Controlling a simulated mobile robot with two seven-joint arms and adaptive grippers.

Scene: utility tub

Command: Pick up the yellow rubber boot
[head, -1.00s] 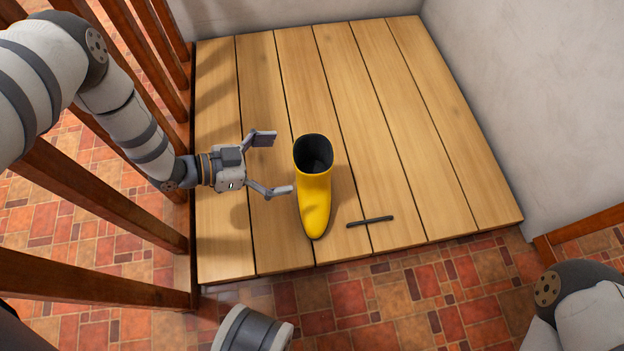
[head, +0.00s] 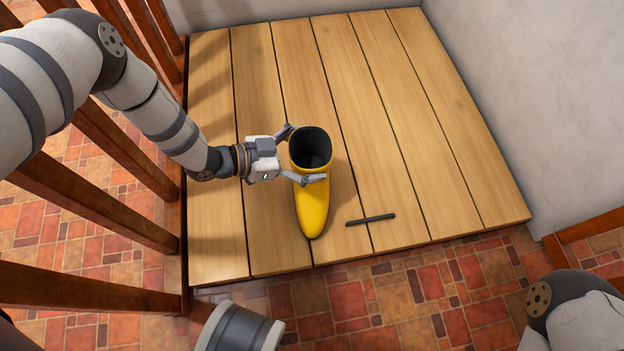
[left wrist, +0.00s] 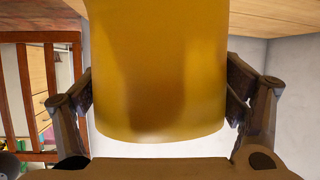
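The yellow rubber boot (head: 312,212) stands upright on the wooden platform, its dark opening facing up and its toe toward the platform's front edge. My left gripper (head: 303,156) is at the upper shaft, with one finger on the far side and one on the near side. In the left wrist view the boot (left wrist: 157,75) fills the middle, between the two spread fingers. The fingers look open around the shaft, close to its sides; firm contact does not show. My right gripper is out of view.
The slatted wooden platform (head: 400,130) has free room right of the boot. A thin dark bar (head: 371,220) lies on it near the boot's toe. Wooden railing posts (head: 100,205) stand on the left, under my left arm. A pale wall (head: 530,90) closes the right side.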

